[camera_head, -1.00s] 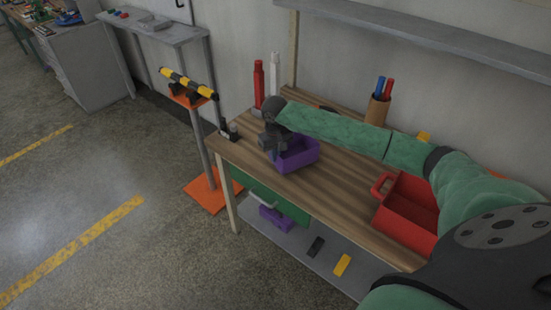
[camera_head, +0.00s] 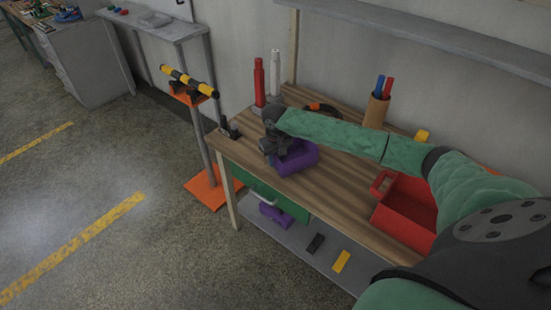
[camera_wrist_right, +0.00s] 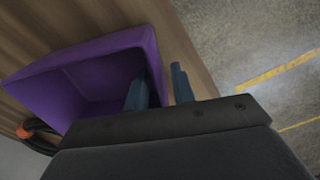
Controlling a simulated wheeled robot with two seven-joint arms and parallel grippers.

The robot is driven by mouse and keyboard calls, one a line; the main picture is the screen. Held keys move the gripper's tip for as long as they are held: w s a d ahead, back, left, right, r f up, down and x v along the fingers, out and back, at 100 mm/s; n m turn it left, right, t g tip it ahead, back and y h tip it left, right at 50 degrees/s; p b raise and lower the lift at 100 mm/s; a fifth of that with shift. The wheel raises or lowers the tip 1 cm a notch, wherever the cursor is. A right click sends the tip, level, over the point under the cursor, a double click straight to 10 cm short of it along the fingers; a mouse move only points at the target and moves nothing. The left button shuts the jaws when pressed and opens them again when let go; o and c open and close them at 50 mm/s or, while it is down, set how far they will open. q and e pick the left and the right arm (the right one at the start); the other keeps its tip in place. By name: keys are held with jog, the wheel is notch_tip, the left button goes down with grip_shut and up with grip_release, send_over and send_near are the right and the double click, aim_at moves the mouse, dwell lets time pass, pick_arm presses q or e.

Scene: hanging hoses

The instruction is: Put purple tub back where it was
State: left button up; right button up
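The purple tub (camera_head: 299,160) is on the wooden bench top, toward its left end in the head view. My right gripper (camera_head: 273,150) is at the tub's left side and hides part of it. In the right wrist view the tub (camera_wrist_right: 85,72) shows its open inside, which looks empty. There my right gripper (camera_wrist_right: 160,88) has its two fingers apart, one inside the tub and one outside, around the tub's wall. A strip of wood shows between the wall and the outer finger. My left gripper is in neither view.
A red bin (camera_head: 408,212) stands on the bench to the right. A red bottle (camera_head: 259,82), a white bottle (camera_head: 275,75) and a pen cup (camera_head: 376,112) stand at the back. A black clamp-like item (camera_head: 229,128) is at the left corner. A striped bar (camera_head: 188,81) rests on an orange stand.

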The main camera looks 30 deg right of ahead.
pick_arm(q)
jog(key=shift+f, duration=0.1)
pick_arm(e)
jog(key=shift+r, duration=0.1)
